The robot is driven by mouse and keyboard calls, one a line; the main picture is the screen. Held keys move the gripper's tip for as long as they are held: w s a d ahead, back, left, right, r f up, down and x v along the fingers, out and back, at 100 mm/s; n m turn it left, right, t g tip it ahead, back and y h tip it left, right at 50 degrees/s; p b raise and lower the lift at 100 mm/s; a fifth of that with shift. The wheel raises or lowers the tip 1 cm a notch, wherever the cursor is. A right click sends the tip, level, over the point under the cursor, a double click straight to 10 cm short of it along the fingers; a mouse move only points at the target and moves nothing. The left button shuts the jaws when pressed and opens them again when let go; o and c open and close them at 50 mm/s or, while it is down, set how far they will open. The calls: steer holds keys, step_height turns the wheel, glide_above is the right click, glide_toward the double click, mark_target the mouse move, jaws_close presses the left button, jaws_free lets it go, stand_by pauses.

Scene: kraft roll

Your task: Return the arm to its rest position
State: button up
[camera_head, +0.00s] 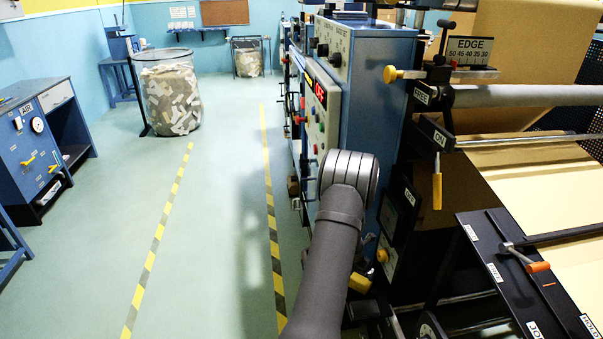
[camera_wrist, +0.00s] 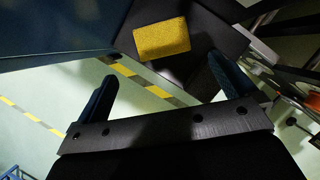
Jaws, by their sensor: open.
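My arm (camera_head: 335,240) reaches up from the bottom of the head view, and its rounded joint stands in front of the blue machine's control panel. My gripper is hidden in the head view. In the wrist view my gripper (camera_wrist: 160,68) shows two dark blue fingers spread wide apart on a black bar, with nothing held between them. A yellow rough-surfaced block (camera_wrist: 162,39) lies beyond the fingertips on a dark plate (camera_wrist: 215,30). A gap to the fingers seems to show, but its depth is hard to tell.
The blue machine (camera_head: 375,90) with its kraft paper web (camera_head: 540,190) fills the right side. A crank with an orange handle (camera_head: 537,267) sits at lower right. A waste bin (camera_head: 170,95) and blue cabinet (camera_head: 40,140) stand left. The striped floor lane (camera_head: 215,210) is clear.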

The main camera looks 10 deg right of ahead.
steer(key=x, duration=1.1)
steer(key=shift+s, duration=0.1)
steer(key=shift+r, duration=0.1)
steer(key=v, duration=1.2)
steer(key=x, duration=1.2)
steer(key=shift+f, duration=0.3)
steer(key=r, duration=0.7)
steer(key=shift+s+a+r, duration=0.1)
steer(key=shift+a+r, duration=0.15)
steer(key=shift+r, duration=0.05)
steer(key=s+a, duration=1.1)
steer(key=a, duration=0.3)
steer(key=shift+s, duration=0.25)
